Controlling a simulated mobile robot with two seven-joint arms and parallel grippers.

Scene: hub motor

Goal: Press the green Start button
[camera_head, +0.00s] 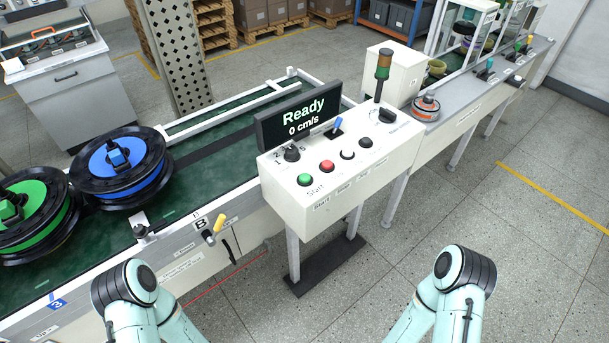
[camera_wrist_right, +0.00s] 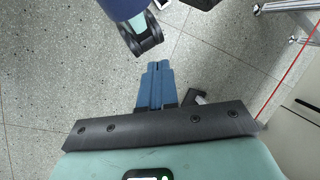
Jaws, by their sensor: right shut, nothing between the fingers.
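The green Start button (camera_head: 304,179) is at the front left of the white control box (camera_head: 350,165), with the label "Start" below it. The screen (camera_head: 299,116) on the box reads "Ready, 0 cm/s". In the right wrist view, my right gripper (camera_wrist_right: 156,68) has its blue fingers together, with nothing between them, above the grey floor. In the head view both my arms show only at the bottom edge, away from the box, and neither gripper shows.
A green conveyor (camera_head: 130,215) runs along the left, carrying a blue-centred wheel hub (camera_head: 150,170) and a green-centred one (camera_head: 45,200). A yellow-handled lever (camera_head: 219,224) sticks out at its front. Behind the buttons are a blue switch (camera_head: 337,124) and a signal lamp (camera_head: 384,64). Floor in front is clear.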

